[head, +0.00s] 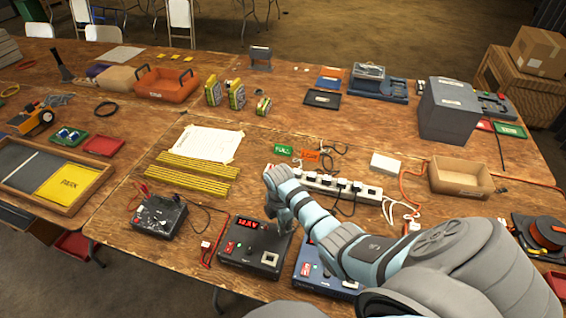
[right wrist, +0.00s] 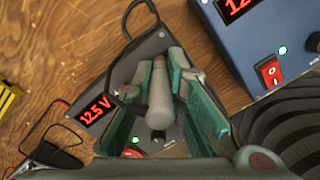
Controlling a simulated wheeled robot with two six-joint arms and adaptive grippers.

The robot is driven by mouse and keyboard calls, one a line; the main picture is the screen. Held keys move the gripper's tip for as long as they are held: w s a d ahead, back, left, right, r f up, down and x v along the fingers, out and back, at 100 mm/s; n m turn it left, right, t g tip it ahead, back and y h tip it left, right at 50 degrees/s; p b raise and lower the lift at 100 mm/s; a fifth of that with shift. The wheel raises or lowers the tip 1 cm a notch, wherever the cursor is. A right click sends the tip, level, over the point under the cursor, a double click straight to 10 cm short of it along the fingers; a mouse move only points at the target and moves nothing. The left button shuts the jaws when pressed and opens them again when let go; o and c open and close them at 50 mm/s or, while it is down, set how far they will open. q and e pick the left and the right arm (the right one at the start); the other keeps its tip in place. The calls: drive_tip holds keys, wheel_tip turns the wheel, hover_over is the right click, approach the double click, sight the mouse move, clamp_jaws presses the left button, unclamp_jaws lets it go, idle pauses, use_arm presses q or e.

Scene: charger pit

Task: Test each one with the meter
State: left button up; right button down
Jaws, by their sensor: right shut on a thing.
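My right gripper (head: 280,216) is over the black box (head: 240,256) with a lit red display, near the table's front edge. In the right wrist view, the right gripper (right wrist: 165,75) is shut on a grey cylindrical plug (right wrist: 161,105). The plug stands over the face of the black box (right wrist: 150,48), whose display (right wrist: 94,112) reads 12.5 V. A green light shows beside it. I cannot tell whether the plug is seated in the box. A blue box (head: 303,268) with its own display stands right of it. My left gripper is not in view.
A dark box (head: 158,216) with red and black leads stands to the left. A white power strip (head: 335,187) with several plugs lies behind my arm. A green FULL tag (head: 283,150) and an orange tag (head: 310,156) lie beyond. A cardboard tray (head: 461,177) stands at right.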

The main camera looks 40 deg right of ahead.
drive_tip(key=c, duration=1.2)
unclamp_jaws()
wheel_tip(320, 180, up, 3)
drive_tip(key=shift+f+p, duration=0.2)
drive_tip(key=shift+p, duration=0.4)
drive_tip(key=shift+r, duration=2.45)
